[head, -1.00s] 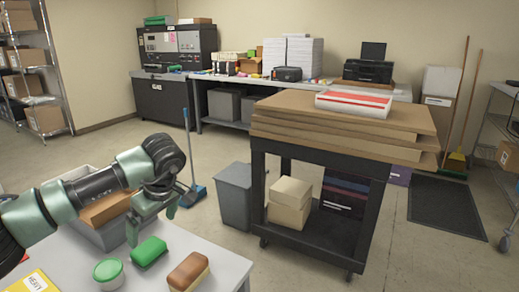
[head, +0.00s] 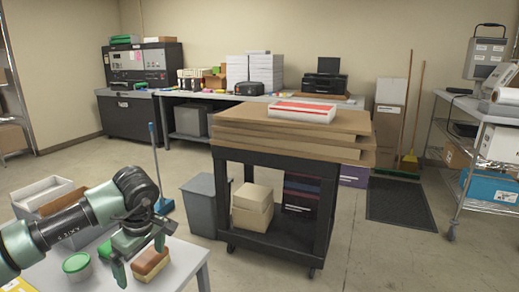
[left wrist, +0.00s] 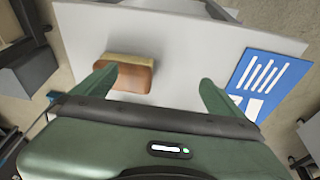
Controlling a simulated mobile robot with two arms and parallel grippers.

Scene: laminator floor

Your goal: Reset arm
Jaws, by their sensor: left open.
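My left gripper (head: 139,259) is open and empty above the light table at the lower left of the head view. It points down near a brown and tan block (head: 152,264). In the left wrist view the open fingers (left wrist: 155,84) spread wide, and the block (left wrist: 133,78) lies below near the left finger, apparently not held. My right gripper is not in view.
A grey bin (head: 41,193) adjoins the table behind my arm. A black cart (head: 270,160) with stacked boards stands right, beside a grey waste bin (head: 201,210). A blue card (left wrist: 240,78) lies on the table.

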